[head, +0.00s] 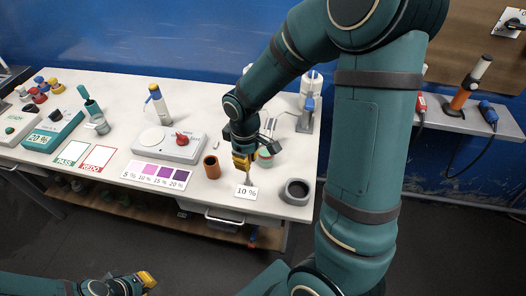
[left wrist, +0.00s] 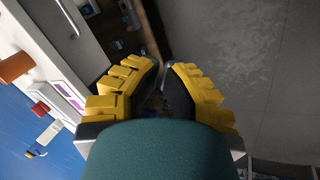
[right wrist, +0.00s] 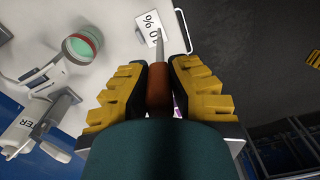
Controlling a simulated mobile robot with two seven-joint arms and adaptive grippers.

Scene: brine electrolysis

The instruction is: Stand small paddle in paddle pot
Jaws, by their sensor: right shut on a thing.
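My right gripper (head: 242,162) is over the front of the table, shut on the small paddle. In the right wrist view its fingers (right wrist: 160,85) clamp the paddle's brown handle (right wrist: 159,88). The thin metal end points past the fingertips, over the 10 % card. A brown, open-topped pot (head: 212,167) stands left of the gripper, and a dark grey round pot (head: 296,191) stands to its right. I cannot tell which is the paddle pot. My left gripper (head: 147,280) is low, off the table's front; its fingertips (left wrist: 162,66) nearly meet, with nothing visible between them.
The 10 % card (head: 247,191) lies at the front edge. A green jar with a red band (right wrist: 82,45) stands near the right gripper.

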